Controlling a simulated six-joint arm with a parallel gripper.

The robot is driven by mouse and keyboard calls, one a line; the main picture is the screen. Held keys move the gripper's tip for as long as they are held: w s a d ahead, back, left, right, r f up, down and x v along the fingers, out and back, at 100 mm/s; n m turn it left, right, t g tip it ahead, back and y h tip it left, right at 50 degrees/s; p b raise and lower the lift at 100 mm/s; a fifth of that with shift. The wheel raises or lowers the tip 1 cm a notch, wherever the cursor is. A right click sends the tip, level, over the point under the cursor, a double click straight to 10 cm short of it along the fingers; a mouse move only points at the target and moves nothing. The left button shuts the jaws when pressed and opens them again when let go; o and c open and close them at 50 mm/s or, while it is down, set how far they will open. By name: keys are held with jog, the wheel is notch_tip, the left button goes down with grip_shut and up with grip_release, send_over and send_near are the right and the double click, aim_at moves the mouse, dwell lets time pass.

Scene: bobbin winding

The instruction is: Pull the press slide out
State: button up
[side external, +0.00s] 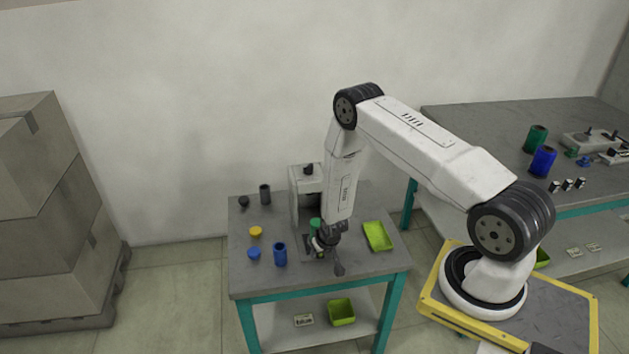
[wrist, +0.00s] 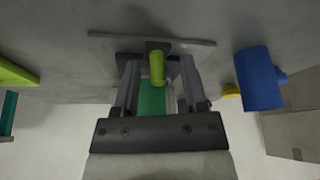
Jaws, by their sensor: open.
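The press (side external: 305,195) is a pale grey machine at the back of the small table, with a green bobbin (side external: 314,223) low at its front. The green bobbin also shows between my fingers in the wrist view (wrist: 152,98). A yellow-green handle (wrist: 157,68) stands out from a dark block (wrist: 157,47) on a thin grey plate (wrist: 110,36); these appear to belong to the press slide. My gripper (wrist: 157,75) is open, with one finger on each side of the handle and a visible gap. In the side view my gripper (side external: 326,241) partly hides the slide.
A blue bobbin (side external: 280,254), blue cap (side external: 254,254) and yellow cap (side external: 256,232) stand left of my gripper. A green tray (side external: 378,237) lies to its right. The table's front strip is clear.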

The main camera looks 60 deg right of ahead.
jog(key=shift+r, duration=0.1)
jog(key=v, duration=0.7)
jog(key=shift+r, duration=0.25)
jog(key=shift+s+a, duration=0.1)
dwell(0.4)
jog(key=a+r+n+y, duration=0.1)
jog(key=a+r, duration=0.3)
jog(key=r, duration=0.3)
jog(key=a+r+n, duration=0.2)
jog(key=a+r, duration=0.1)
jog(key=r, duration=0.5)
jog(key=s+a+r+n+g+y, duration=0.1)
jog(key=s+a+r+n, duration=0.1)
jog(key=s+a+r, duration=0.5)
notch_tip(320, 180, up, 4)
jog(key=s, duration=0.2)
jog(key=shift+s+a, duration=0.3)
jog(key=shift+s, duration=0.05)
